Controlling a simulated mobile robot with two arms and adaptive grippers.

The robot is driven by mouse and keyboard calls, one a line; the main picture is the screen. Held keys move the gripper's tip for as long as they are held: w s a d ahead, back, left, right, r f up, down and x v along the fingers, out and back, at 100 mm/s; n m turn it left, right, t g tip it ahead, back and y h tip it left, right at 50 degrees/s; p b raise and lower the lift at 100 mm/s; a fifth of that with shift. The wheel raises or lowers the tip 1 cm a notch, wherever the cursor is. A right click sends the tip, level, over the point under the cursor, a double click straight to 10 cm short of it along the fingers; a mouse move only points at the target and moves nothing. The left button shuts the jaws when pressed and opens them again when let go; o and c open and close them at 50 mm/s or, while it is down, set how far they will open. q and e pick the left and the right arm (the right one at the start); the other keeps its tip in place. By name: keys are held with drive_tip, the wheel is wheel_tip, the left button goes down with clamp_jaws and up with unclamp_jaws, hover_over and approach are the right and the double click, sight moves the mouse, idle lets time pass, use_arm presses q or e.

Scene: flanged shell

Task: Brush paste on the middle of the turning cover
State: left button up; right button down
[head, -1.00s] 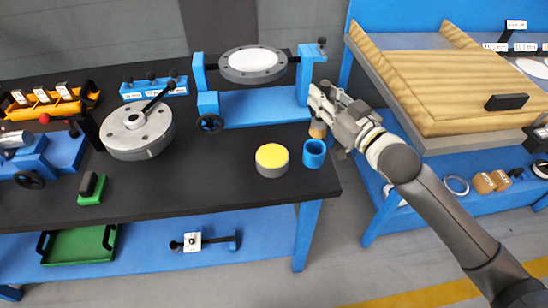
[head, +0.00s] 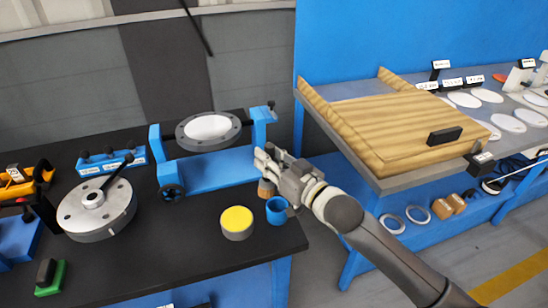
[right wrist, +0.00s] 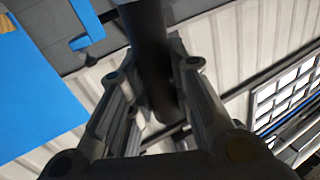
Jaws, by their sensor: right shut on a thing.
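The cover is a grey flanged ring with a white middle (head: 208,128), held roughly flat in a blue stand (head: 212,170) with a black handwheel. A tin of yellow paste (head: 237,219) stands on the black bench in front of it. My right gripper (head: 268,160) is beside the stand's right post, in front of it. In the right wrist view its fingers close on a dark cylindrical handle (right wrist: 148,45). A tan piece (head: 266,188) shows just below the gripper; whether it belongs to the held tool I cannot tell. My left gripper is out of view.
A blue cup (head: 277,211) stands right of the paste tin, close under my right arm. A grey round flange with a lever (head: 96,212) sits at the left. A second bench with a wooden ramp-like board (head: 400,130) is on the right.

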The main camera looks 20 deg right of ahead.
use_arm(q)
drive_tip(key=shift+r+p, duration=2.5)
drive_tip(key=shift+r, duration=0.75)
use_arm(e)
drive_tip(key=shift+a+m, duration=1.3)
drive_tip(key=shift+a, duration=2.05)
use_arm(q)
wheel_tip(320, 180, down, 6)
drive_tip(key=b, duration=0.6)
use_arm(e)
drive_tip(key=f, duration=0.5)
drive_tip(key=shift+w+f, duration=0.15)
drive_tip(key=shift+w, duration=0.15)
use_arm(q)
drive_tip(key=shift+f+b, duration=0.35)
use_arm(e)
drive_tip(key=shift+f, duration=0.75)
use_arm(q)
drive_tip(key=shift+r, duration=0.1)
use_arm(e)
drive_tip(key=shift+r, duration=0.15)
use_arm(q)
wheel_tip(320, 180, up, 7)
drive_tip(key=p, duration=0.7)
use_arm(e)
wheel_tip(320, 180, up, 7)
